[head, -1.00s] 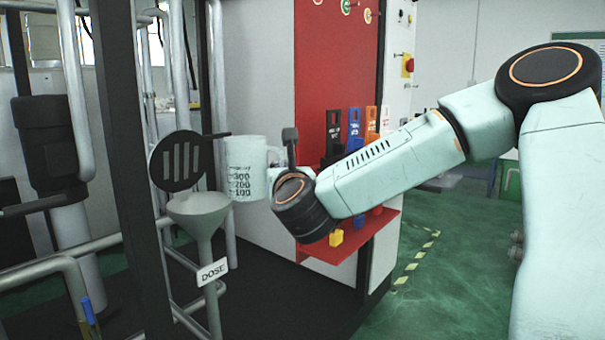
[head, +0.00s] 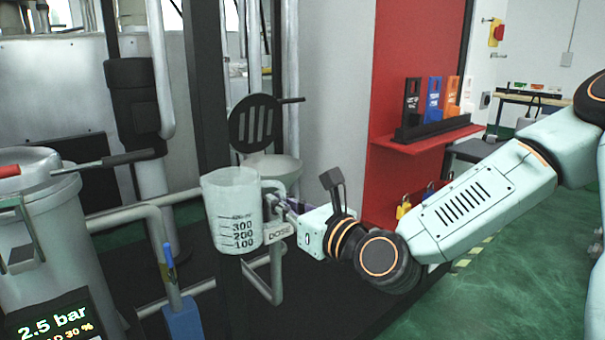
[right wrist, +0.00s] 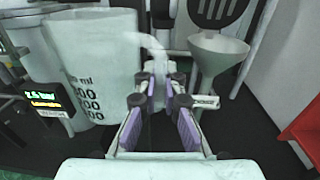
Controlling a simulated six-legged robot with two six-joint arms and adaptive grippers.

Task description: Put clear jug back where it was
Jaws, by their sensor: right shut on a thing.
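The clear jug (head: 232,212), a translucent measuring jug with black marks of 100, 200 and 300, is held upright in the air by my right gripper (head: 278,212). The right wrist view shows the jug (right wrist: 95,65) at the left and its handle running to the fingers of the right gripper (right wrist: 160,90), which are shut on it. In the head view the jug hangs in front of the funnel and partly covers the DOSE label (head: 279,231). My left gripper is in neither view now.
The grey funnel (right wrist: 218,50) with a slotted black lid (head: 255,122) stands behind the jug. A pale drum (head: 50,225) and a 2.5 bar display (head: 55,322) are at the left. Metal pipes run below the jug. A red shelf (head: 430,140) holds coloured tags.

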